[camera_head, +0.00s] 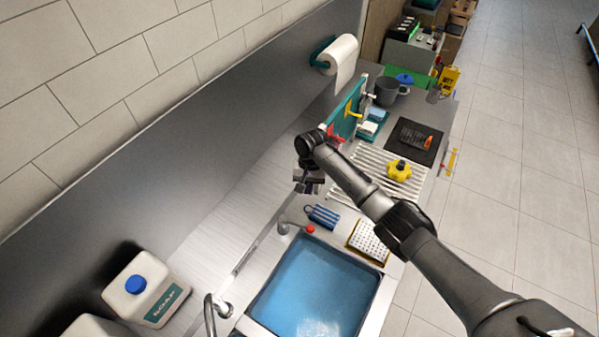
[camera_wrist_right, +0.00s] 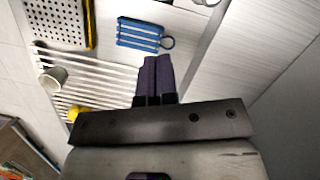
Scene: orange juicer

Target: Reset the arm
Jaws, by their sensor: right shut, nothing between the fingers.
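My right arm reaches in from the lower right of the head view, over the right part of the counter. Its gripper (camera_head: 308,184) is above the counter between the wall and the ribbed drainboard. In the right wrist view the two dark purple fingers (camera_wrist_right: 155,78) are together, with nothing between them. They point toward the counter near a blue striped item with a ring (camera_wrist_right: 140,33). That item lies beside the sink in the head view (camera_head: 323,216). My left gripper is not in view.
A water-filled sink (camera_head: 315,290) with a faucet (camera_head: 212,312) is below the gripper. A perforated white tray (camera_head: 367,242), a yellow lobed object (camera_head: 398,170) and a teal upright board (camera_head: 346,112) are nearby. A white jug (camera_head: 145,290) stands at lower left. The counter strip (camera_head: 225,205) along the wall is clear.

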